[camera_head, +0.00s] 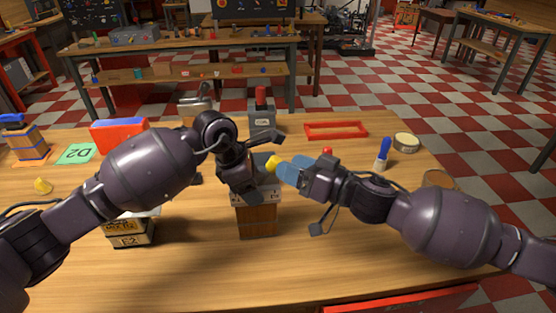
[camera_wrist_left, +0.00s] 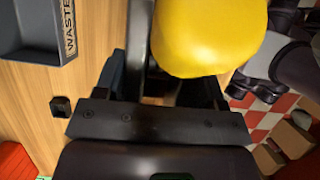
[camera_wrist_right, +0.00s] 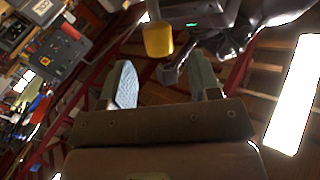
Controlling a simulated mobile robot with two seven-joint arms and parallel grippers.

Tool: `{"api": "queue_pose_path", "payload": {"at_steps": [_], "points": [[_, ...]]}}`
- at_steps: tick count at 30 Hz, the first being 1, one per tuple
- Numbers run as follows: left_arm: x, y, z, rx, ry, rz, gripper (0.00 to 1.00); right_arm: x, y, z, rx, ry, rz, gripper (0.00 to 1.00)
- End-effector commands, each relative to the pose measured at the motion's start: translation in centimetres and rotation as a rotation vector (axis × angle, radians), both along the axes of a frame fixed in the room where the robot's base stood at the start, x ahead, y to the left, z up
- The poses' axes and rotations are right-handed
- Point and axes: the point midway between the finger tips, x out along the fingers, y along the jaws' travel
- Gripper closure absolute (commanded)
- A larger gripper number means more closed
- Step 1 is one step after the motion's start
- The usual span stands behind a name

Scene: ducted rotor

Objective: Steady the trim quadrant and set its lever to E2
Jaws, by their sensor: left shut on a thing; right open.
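The trim quadrant (camera_head: 257,219) stands on the table as a brown wooden block with a pale marked scale; its letters are too small to read. A yellow lever knob (camera_head: 272,162) shows at its top, and large in the left wrist view (camera_wrist_left: 205,35). My left gripper (camera_head: 260,166) is shut on the quadrant's upper part, its hand hiding much of it. My right gripper (camera_head: 293,171) is open just right of the knob. In the right wrist view the knob (camera_wrist_right: 158,39) is beyond the fingertips, with no visible contact.
A stacked box marked E2 (camera_head: 128,236) stands at left, and a green D2 card (camera_head: 76,153) lies behind. A grey box with a red knob (camera_head: 262,113), a red tray (camera_head: 335,131) and a blue-handled tool (camera_head: 383,153) are farther back. The front table is clear.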

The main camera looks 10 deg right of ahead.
Motion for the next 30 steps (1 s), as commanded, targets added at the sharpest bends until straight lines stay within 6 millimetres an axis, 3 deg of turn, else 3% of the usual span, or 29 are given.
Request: {"api": "queue_pose_path", "payload": {"at_steps": [9,21,30], "points": [[0.0,0.0,0.1,-0.001,-0.001,-0.001,0.72,2.3,2.8,0.1,0.001,0.001,0.000,0.44],[0.0,0.0,0.1,-0.001,-0.001,-0.001,0.72,2.5,3.2,0.0,0.001,0.001,0.000,0.45],[0.0,0.0,0.1,-0.001,-0.001,0.000,0.72,2.5,3.2,0.0,0.001,0.001,0.000,0.91]]}}
